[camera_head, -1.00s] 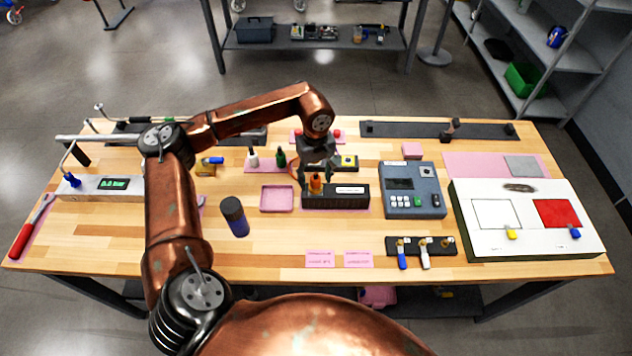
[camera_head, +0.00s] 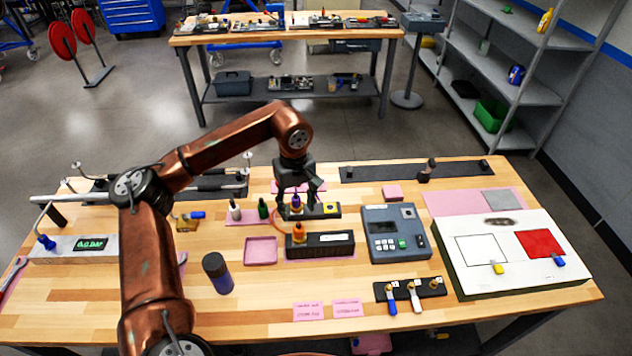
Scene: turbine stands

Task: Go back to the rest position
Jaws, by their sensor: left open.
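My left gripper (camera_head: 298,192) hangs fingers down over the middle of the workbench, open. It is above and behind the orange-topped bottle (camera_head: 299,233), which stands upright in a black holder (camera_head: 335,244). A purple-topped bottle (camera_head: 296,204) shows between the fingers. It stands at the dark stand with a yellow square (camera_head: 330,209), and I cannot tell whether the fingers touch it. My left arm reaches in from the lower left and hides part of the bench. My right gripper is not in view.
On the wooden workbench (camera_head: 250,315) are a pink tray (camera_head: 261,251), a dark cylinder (camera_head: 218,273), a grey device with keypad (camera_head: 396,235), and a white board (camera_head: 515,255). White and green bottles (camera_head: 263,208) stand left of the gripper.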

